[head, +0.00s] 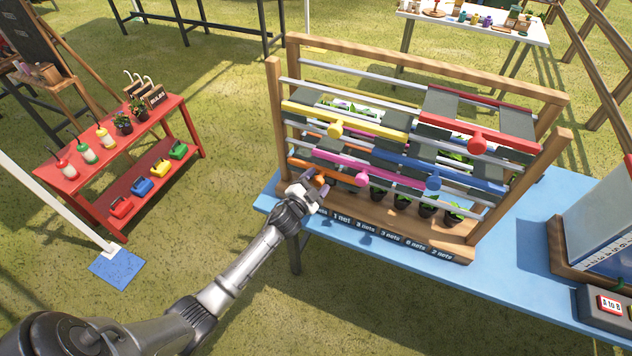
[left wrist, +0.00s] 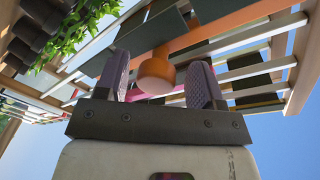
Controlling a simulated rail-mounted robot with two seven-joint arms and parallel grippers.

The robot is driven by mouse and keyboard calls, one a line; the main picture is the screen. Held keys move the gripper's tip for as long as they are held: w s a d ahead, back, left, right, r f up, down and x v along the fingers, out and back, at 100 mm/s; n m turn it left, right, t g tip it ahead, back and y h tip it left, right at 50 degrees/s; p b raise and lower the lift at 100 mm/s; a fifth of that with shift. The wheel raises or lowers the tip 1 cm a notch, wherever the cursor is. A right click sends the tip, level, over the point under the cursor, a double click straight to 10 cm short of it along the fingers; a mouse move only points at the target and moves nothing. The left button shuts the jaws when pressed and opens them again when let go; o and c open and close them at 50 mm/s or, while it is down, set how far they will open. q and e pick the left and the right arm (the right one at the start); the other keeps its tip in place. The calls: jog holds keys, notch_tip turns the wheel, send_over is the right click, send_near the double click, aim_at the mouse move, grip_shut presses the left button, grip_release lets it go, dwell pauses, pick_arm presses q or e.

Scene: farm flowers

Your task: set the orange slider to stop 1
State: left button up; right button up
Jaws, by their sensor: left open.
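The orange slider (head: 305,171) sits at the left end of a low rail on the wooden frame, partly hidden by my gripper and the bars above it. Its round orange knob (left wrist: 154,76) shows in the left wrist view. My left gripper (head: 308,190) is open at the frame's lower left. In the left wrist view the two fingers (left wrist: 162,82) stand on either side of the knob, with a gap at each side. I cannot tell whether either touches it. The label strip (head: 390,237) along the frame's base has several net counts. My right gripper is not in view.
Pink (head: 362,177), blue (head: 432,182), yellow (head: 335,129) and red (head: 477,144) knobs sit close by on neighbouring rails. Potted plants (head: 402,199) stand inside the frame. The blue table (head: 515,285) is bare in front of the frame's right side.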

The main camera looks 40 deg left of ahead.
pick_arm(q)
jog(key=s+d, duration=0.2)
jog(key=s, duration=1.1)
jog(key=shift+s+d+p, duration=0.25)
jog(key=shift+s+p, duration=0.05)
jog(key=shift+p, duration=0.1)
